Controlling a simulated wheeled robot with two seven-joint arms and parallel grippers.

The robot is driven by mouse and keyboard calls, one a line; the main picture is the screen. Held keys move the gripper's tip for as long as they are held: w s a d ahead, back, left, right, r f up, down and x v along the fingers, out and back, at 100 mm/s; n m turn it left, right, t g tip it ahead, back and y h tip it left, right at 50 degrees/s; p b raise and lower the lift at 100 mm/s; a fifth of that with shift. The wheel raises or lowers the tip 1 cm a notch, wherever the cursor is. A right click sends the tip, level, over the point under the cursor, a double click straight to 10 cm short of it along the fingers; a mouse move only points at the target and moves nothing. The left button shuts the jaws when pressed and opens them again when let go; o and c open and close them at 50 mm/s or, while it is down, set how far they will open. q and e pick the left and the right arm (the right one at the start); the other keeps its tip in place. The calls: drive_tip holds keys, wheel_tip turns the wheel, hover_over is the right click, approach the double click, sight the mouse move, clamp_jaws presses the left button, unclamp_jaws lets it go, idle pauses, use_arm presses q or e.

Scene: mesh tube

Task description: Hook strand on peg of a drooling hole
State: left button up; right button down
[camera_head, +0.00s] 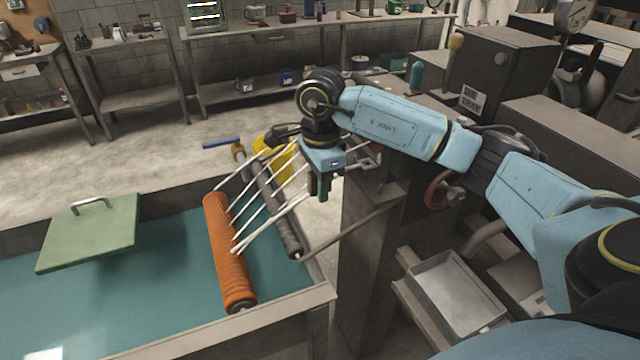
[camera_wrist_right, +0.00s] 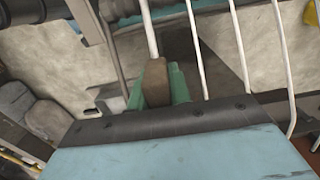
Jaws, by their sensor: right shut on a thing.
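Several white strands (camera_head: 263,187) run from near the machine down-left to an orange ribbed roller (camera_head: 226,250) above the teal bath. My right gripper (camera_head: 320,193) points down over the strand area, right of a dark roller (camera_head: 273,212). In the right wrist view it (camera_wrist_right: 158,85) is shut on one white strand (camera_wrist_right: 149,28), which runs up from between the fingertips. Other strands (camera_wrist_right: 240,42) pass to the right of the fingers, apart from them. The drooling hole and its peg cannot be made out; my arm covers part of the machine side. My left gripper is not in view.
The teal water bath (camera_head: 170,290) has a green lid (camera_head: 92,230) at its left. A metal tray (camera_head: 457,293) sits below the machine at right. A red handwheel (camera_head: 437,190) and grey rod (camera_head: 345,232) are close to my right arm. Yellow object (camera_head: 272,158) stands behind the strands.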

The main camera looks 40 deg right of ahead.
drive_tip(key=shift+f+b, duration=1.25)
drive_tip(key=shift+f, duration=0.35)
idle(1.1)
drive_tip(key=c, duration=1.2)
unclamp_jaws()
drive_tip(key=shift+s, duration=0.1)
drive_tip(key=shift+r, duration=0.1)
